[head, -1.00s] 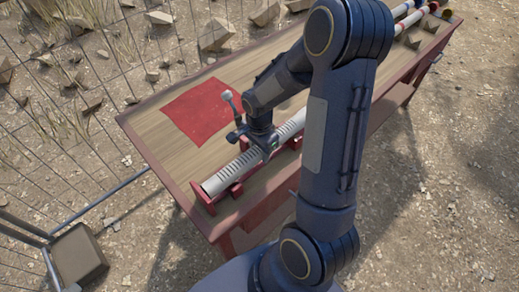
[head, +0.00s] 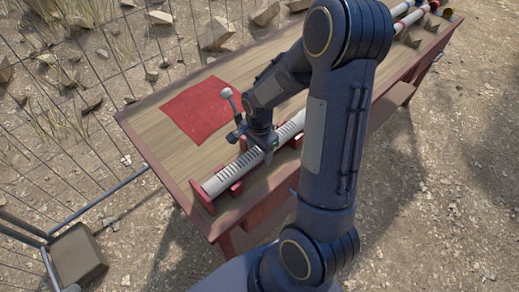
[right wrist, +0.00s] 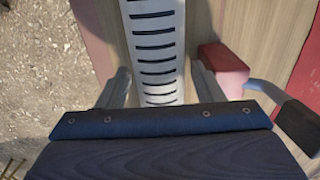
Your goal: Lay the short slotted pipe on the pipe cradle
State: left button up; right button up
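The short slotted pipe (head: 222,180) is pale grey with a row of dark slots along its top. It lies lengthwise along the red pipe cradle (head: 207,203) near the table's front edge, between the cradle's red uprights. In the right wrist view the slotted pipe (right wrist: 155,45) runs between the two fingers of my right gripper (right wrist: 160,82), and a red block of the cradle (right wrist: 222,70) stands to its right. Narrow gaps show between fingers and pipe, so the gripper looks open around it. My right gripper (head: 262,148) hides part of the pipe. My left gripper is out of view.
The wooden table (head: 155,115) has a red cloth (head: 203,108) behind the cradle. Several striped poles (head: 408,15) lie at the far right end. A wire fence (head: 60,110) runs behind on the left. My right arm covers the table's middle.

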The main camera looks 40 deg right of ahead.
jog(key=shift+o, duration=0.6)
jog(key=shift+r, duration=0.4)
notch_tip(320, 180, up, 7)
jog(key=shift+s, duration=0.1)
jog(key=s+a+r+n+t+y, duration=0.2)
jog(key=s+a+r+n, duration=0.3)
jog(key=s+n, duration=0.2)
jog(key=s+a+r+n+t+y, duration=0.1)
jog(key=s+a+r+n+t, duration=0.2)
jog(key=s+a+r+n, duration=0.2)
jog(key=s+a+n, duration=0.1)
jog(key=s+n, duration=0.1)
jog(key=n, duration=0.1)
jog(key=shift+s+a+r+t+y, duration=0.25)
jog(key=shift+s+a+t+y, duration=0.05)
jog(key=shift+s+y, duration=0.1)
